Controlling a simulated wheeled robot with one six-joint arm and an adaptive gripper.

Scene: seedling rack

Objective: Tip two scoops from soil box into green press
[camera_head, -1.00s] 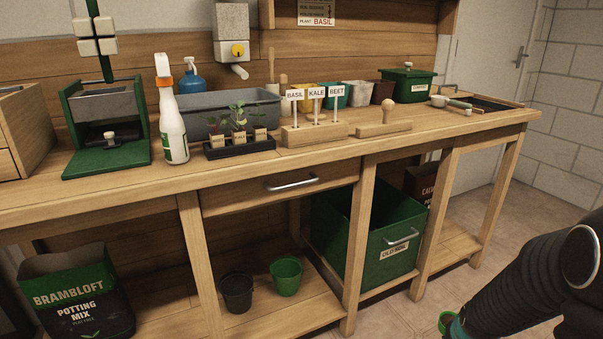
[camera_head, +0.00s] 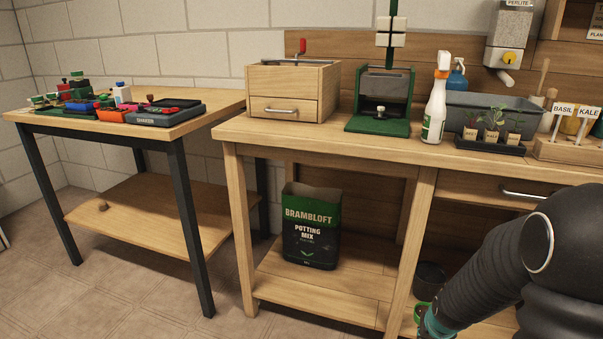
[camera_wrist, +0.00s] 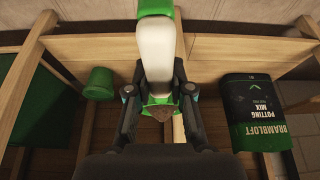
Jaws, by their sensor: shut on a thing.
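My gripper (camera_wrist: 160,100) is shut on a pale and green tool (camera_wrist: 158,50) that looks like a scoop. A small brown patch, perhaps soil, shows at its near end. In the head view my gripper (camera_head: 432,322) is low at the bottom right, in front of the bench, with a green rim beside it. The green press (camera_head: 378,125) stands on the bench with a grey hopper, a white knob and an upright post. A grey-blue tub (camera_head: 500,103) stands to its right. Its contents are hidden, and I cannot tell whether it is the soil box.
A wooden drawer box (camera_head: 293,92) with a red crank stands left of the press. A white spray bottle (camera_head: 435,105) and a seedling tray (camera_head: 489,145) are right of it. A side table (camera_head: 190,118) holds clutter. A potting mix bag (camera_head: 312,228) sits under the bench. Floor in front is clear.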

